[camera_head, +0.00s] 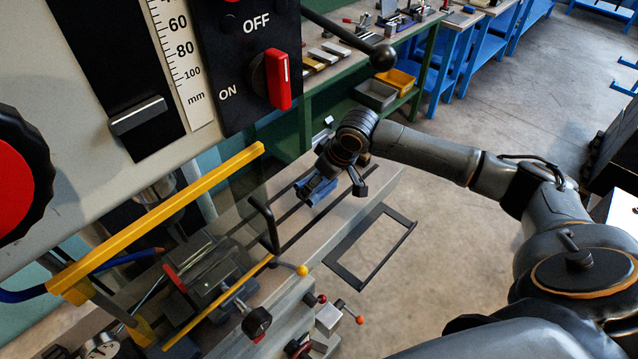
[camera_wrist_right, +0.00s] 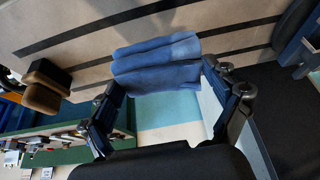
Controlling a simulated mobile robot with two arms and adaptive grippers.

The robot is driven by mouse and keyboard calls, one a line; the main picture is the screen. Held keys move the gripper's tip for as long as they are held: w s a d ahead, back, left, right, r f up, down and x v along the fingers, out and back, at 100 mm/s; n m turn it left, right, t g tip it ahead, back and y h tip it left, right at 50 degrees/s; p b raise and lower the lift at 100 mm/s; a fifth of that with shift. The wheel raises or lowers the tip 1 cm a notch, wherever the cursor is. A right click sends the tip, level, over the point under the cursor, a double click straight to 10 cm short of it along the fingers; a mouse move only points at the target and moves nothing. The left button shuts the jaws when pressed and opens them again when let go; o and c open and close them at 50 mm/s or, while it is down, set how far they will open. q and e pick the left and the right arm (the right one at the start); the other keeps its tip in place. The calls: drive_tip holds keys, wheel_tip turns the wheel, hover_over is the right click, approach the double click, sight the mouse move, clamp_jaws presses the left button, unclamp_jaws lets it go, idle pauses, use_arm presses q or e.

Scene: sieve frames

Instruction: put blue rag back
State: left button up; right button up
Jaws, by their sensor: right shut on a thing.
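The blue rag (camera_head: 317,191) is a folded cloth at the grey slotted machine table (camera_head: 350,200) in the head view. My right gripper (camera_head: 332,184) is over it, shut on it. In the right wrist view the rag (camera_wrist_right: 157,64) spans between the two fingertips of my right gripper (camera_wrist_right: 160,78), with the slotted surface behind it. Whether the rag touches the table or hangs just above it, I cannot tell. My left gripper is not in view.
A control panel with a red switch (camera_head: 277,79) fills the upper left. A yellow-edged clear guard (camera_head: 160,215) and a vise (camera_head: 215,275) stand left of the rag. An empty black frame (camera_head: 345,272) projects beside the table. A green workbench (camera_head: 330,95) stands behind.

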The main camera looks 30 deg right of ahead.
sight(320, 189)
drive_tip(key=shift+w+d+f, duration=0.25)
drive_tip(key=shift+w+f, duration=0.15)
drive_tip(key=shift+f, duration=0.15)
drive_tip(key=shift+w+d+f, duration=0.2)
drive_tip(key=shift+w+f, duration=0.2)
drive_tip(key=shift+f, duration=0.1)
wheel_tip(320, 189, down, 3)
drive_tip(key=shift+w+d+r+p, duration=0.1)
drive_tip(key=shift+w+p, duration=0.05)
drive_tip(key=shift+p, duration=1)
drive_tip(key=shift+f, duration=0.3)
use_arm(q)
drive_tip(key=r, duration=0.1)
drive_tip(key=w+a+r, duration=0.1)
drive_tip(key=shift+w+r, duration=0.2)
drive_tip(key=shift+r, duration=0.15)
use_arm(e)
drive_tip(key=shift+f, duration=0.1)
drive_tip(key=o, duration=0.8)
use_arm(q)
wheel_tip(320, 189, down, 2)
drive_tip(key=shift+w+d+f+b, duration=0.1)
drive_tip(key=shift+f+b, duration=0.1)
drive_tip(key=shift+b, duration=1.05)
use_arm(e)
drive_tip(key=v, duration=1.2)
